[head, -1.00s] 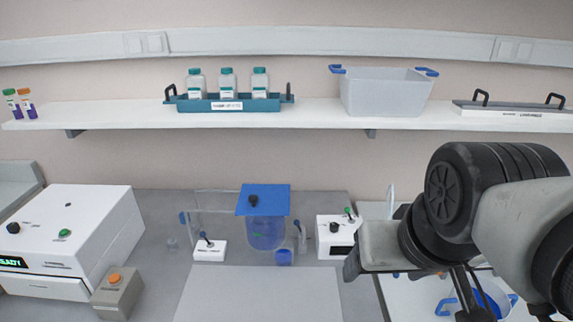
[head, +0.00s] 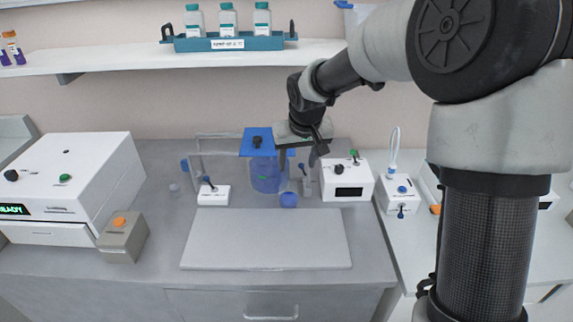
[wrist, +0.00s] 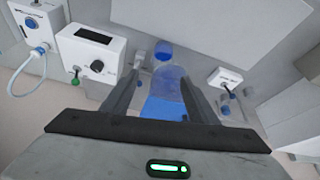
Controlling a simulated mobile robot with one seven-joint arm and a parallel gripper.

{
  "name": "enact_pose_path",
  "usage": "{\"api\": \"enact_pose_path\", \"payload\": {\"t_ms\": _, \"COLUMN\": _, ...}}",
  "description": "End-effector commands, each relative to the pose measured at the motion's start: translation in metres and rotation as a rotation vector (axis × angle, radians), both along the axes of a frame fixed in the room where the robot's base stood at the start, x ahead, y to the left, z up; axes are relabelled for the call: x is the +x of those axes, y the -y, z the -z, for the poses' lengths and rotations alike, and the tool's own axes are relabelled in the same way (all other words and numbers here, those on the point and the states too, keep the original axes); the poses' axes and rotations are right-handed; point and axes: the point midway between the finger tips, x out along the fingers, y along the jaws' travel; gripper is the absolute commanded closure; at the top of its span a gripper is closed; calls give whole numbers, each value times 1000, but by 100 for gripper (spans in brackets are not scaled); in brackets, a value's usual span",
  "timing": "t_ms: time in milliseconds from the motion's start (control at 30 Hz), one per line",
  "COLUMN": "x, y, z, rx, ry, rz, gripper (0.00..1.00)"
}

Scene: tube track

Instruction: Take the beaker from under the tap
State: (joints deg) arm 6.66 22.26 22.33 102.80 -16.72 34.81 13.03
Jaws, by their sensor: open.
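A small round blue vessel (head: 289,200), which looks like the beaker, stands on the bench in front of a translucent blue tank (head: 265,180) with a flat blue lid (head: 257,142). The vessel also shows in the wrist view (wrist: 163,50), beyond the fingertips. I cannot make out the tap clearly. My gripper (head: 298,160) is open and points down above the bench, beside the tank's right edge in the head view. In the wrist view its two fingers (wrist: 163,76) are apart, with the tank and lid showing between them. Nothing is held.
A white box with a blue lever (head: 213,195) stands left of the tank. A white box with a dark display (head: 347,182) stands close on the right. A pale board (head: 265,240) lies in front, clear. A shelf (head: 130,60) runs behind.

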Motion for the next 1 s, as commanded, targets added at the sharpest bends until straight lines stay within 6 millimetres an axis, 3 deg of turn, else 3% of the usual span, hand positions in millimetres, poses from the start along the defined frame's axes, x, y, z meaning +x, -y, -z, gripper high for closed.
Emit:
{"api": "enact_pose_path", "payload": {"t_ms": 233, "x": 15, "y": -8, "z": 32, "rx": 14, "ry": -7, "rz": -4, "gripper": 46}}
{"api": "enact_pose_path", "payload": {"t_ms": 600, "x": 44, "y": -13, "z": 104, "rx": 14, "ry": -6, "rz": -4, "gripper": 46}}
{"api": "enact_pose_path", "payload": {"t_ms": 1000, "x": 58, "y": -17, "z": 139, "rx": 13, "ry": -7, "rz": -5, "gripper": 46}}
